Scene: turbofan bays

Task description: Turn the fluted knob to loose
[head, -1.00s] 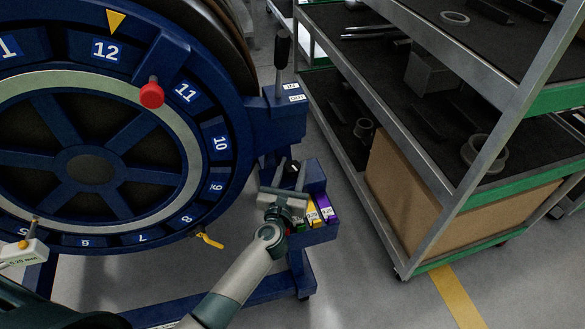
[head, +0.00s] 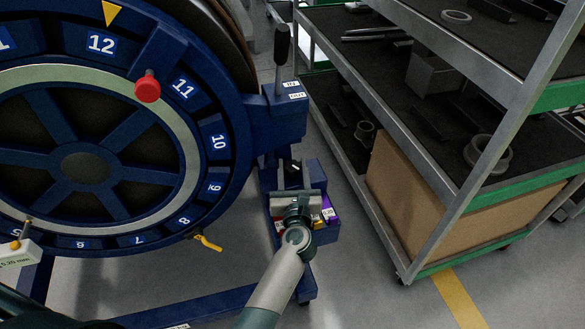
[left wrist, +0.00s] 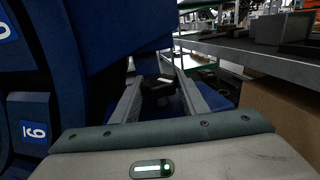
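The fluted knob (head: 292,166) is small and black with a pale mark, on the blue housing beside the large numbered wheel. In the left wrist view the knob (left wrist: 158,86) shows between my two fingers, toward their tips. My left gripper (head: 293,175) is open, with one finger on each side of the knob. The left wrist view shows the gripper (left wrist: 160,92) with gaps beside the knob; contact is not visible. The knob's labels, if any, are hidden or too small to read.
The blue wheel (head: 83,168) with a red knob (head: 147,90) fills the left. A black-handled lever (head: 281,45) stands above the housing. A small bin with coloured labels (head: 328,214) sits just right of the gripper. A metal shelf rack (head: 440,215) stands right.

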